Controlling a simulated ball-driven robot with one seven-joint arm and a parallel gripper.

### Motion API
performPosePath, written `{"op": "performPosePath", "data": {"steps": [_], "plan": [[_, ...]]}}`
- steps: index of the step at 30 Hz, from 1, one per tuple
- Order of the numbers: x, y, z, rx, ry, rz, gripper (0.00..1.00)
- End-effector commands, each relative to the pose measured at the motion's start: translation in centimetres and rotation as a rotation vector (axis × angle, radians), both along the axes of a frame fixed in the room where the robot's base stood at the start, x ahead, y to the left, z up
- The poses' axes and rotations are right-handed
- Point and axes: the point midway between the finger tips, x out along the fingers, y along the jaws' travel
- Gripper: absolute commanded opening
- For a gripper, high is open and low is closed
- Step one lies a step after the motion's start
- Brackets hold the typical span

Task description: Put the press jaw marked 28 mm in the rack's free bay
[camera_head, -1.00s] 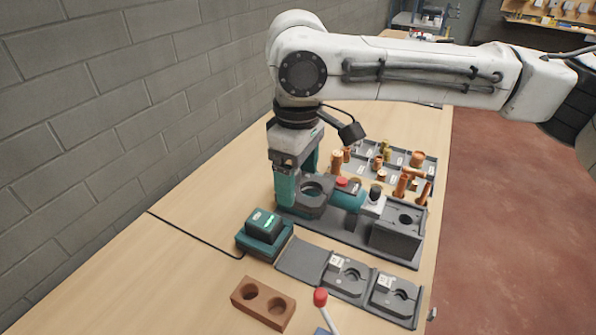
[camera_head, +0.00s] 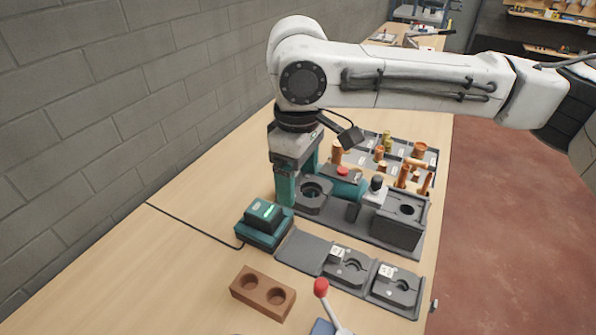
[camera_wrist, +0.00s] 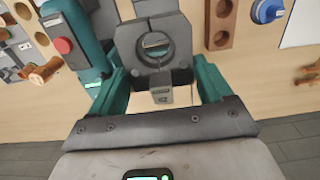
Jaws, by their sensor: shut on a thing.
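My gripper (camera_head: 301,190) points down with its teal fingers shut on a dark grey press jaw (camera_head: 315,205) with a round opening. In the wrist view the jaw (camera_wrist: 180,52) sits between the fingers, with a small tag (camera_wrist: 161,97) whose marking I cannot read. The jaw is beside the teal press tool (camera_head: 346,186) with its red button; whether they touch is unclear. The grey rack (camera_head: 299,251) lies nearer on the bench. Its left bay is empty; its middle and right bays hold tagged jaws (camera_head: 346,268) and (camera_head: 396,286), markings too small to read.
A teal charger-like box (camera_head: 264,226) with a green light stands left of the rack. A brown two-hole block (camera_head: 263,293) and a red-knobbed lever (camera_head: 321,288) are in front. Trays of copper fittings (camera_head: 410,158) lie behind the tool. A block wall borders the bench's left.

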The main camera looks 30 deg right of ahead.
Motion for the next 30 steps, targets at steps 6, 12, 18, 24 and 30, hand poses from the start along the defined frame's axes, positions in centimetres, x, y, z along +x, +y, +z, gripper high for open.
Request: {"op": "performPosePath", "data": {"steps": [6,12,18,24,30], "plan": [[0.0,0.0,-1.0,0.001,0.0,0.0,0.26],[0.0,0.0,-1.9,0.001,-0.001,0.0,0.26],[0.0,0.0,-2.8,0.001,0.0,0.0,0.26],[0.0,0.0,-3.6,0.001,0.0,0.0,0.26],[0.0,0.0,-4.4,0.001,-0.001,0.0,0.26]]}}
